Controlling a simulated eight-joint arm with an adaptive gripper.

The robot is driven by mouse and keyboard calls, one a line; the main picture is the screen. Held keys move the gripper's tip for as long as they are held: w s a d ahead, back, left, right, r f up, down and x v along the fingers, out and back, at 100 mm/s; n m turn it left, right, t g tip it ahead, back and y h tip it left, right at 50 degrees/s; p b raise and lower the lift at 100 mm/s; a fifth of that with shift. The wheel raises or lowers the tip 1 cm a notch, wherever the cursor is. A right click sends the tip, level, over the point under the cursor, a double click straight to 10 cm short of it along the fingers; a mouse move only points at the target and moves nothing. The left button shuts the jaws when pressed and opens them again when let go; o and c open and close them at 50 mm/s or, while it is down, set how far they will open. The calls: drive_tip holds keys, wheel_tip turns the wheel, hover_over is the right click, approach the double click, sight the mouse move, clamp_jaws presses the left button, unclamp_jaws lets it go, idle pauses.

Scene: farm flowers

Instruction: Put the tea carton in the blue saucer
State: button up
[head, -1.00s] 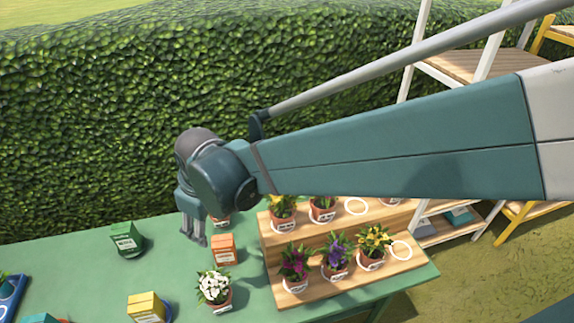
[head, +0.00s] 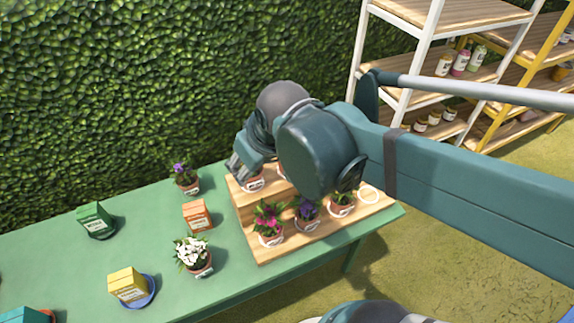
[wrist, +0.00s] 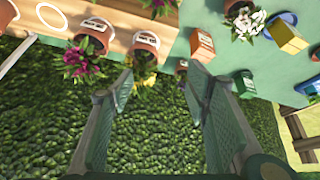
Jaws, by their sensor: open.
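Several cartons stand on the green table, and I cannot read which label says tea. An orange carton (head: 197,215) stands directly on the table, left of the wooden stand; it also shows in the wrist view (wrist: 201,43). A yellow carton (head: 126,283) sits in the blue saucer (head: 151,291). A green carton (head: 93,217) sits in a dark green saucer. A teal carton (head: 25,315) is cut off at the lower left, by a reddish saucer edge. My gripper (head: 241,168) is open and empty above the stand's back left corner; its fingers are apart in the wrist view (wrist: 160,78).
The stepped wooden stand (head: 254,247) holds several potted flowers, partly hidden by my arm. A white-flowered pot (head: 193,256) and a purple-flowered pot (head: 186,179) stand near the orange carton. A hedge (head: 150,90) rises behind. Shelves (head: 440,115) stand right.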

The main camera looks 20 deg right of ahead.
drive_tip(key=s+d+m+t+h, duration=0.1)
drive_tip(key=s+d+m, duration=0.2)
drive_tip(key=d, duration=0.4)
drive_tip(key=shift+s+d+r, duration=0.2)
drive_tip(key=shift+s, duration=0.6)
